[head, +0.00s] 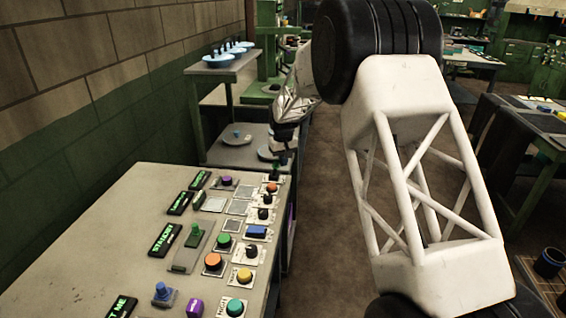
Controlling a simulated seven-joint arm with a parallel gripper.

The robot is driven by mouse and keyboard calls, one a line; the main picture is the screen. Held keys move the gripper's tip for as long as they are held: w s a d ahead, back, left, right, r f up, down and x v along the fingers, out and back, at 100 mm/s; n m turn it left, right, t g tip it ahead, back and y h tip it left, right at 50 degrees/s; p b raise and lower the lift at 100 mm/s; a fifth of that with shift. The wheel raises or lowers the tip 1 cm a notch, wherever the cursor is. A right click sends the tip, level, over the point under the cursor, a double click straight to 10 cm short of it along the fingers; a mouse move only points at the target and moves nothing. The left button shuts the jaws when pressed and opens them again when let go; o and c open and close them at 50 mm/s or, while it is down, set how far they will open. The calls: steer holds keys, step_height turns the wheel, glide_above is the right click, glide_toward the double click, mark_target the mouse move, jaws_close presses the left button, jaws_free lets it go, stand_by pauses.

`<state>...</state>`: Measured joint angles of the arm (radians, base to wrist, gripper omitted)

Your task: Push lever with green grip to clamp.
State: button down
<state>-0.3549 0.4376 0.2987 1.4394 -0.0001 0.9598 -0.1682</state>
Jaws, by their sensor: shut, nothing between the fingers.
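A lever with a green grip (194,235) stands upright on a grey plate in the middle of the control panel (120,215). My gripper (283,142) is shut and empty. In the picture it appears over the panel's far right corner, well apart from the green-gripped lever. My arm comes in from the right and partly hides the gripper's wrist. The fingertips are small and dark, and their exact height above the panel cannot be told.
Around the lever are an orange button (213,261), a yellow button (244,276), a blue switch (257,231) and a blue knob (162,291). Black label displays (165,240) line the left. A shelf with blue discs (223,60) stands behind, near the brick wall (95,65).

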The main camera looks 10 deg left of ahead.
steer(key=shift+s+d+f, duration=0.3)
steer(key=shift+d+f, duration=0.3)
steer(key=shift+f, duration=0.3)
steer(key=shift+r, duration=0.15)
step_height(320, 180, up, 9)
steer(key=shift+w, duration=0.25)
stand_by(1.0)
